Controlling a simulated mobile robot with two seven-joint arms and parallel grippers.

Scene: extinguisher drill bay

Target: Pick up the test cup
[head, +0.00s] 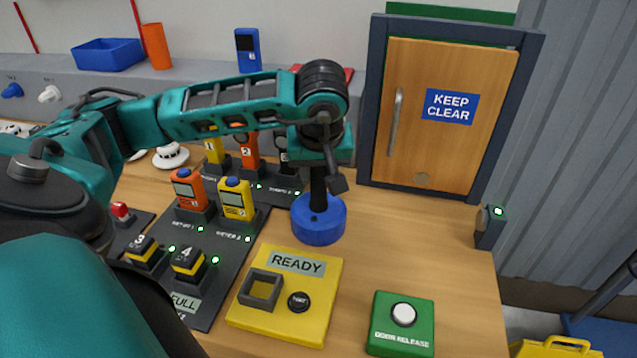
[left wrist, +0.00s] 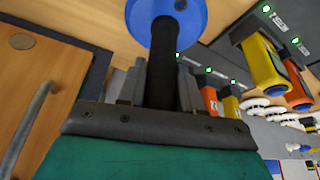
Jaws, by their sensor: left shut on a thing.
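The test cup (head: 319,228) is a round blue piece with an upright black handle. It is on or just above the wooden bench, in the middle of the head view; I cannot tell if it touches. My left gripper (head: 321,176) comes down from above and is shut on the black handle. In the left wrist view the grey fingers (left wrist: 162,86) stand on either side of the handle, and the blue cup (left wrist: 136,18) shows beyond them. The top of the handle is hidden by the gripper. My right gripper is not in view.
A yellow READY pad (head: 325,325) lies in front, with a green door release box (head: 390,345) to its right. A dark rack (head: 225,268) of orange and yellow meters stands left of the cup. A KEEP CLEAR door (head: 440,150) is behind.

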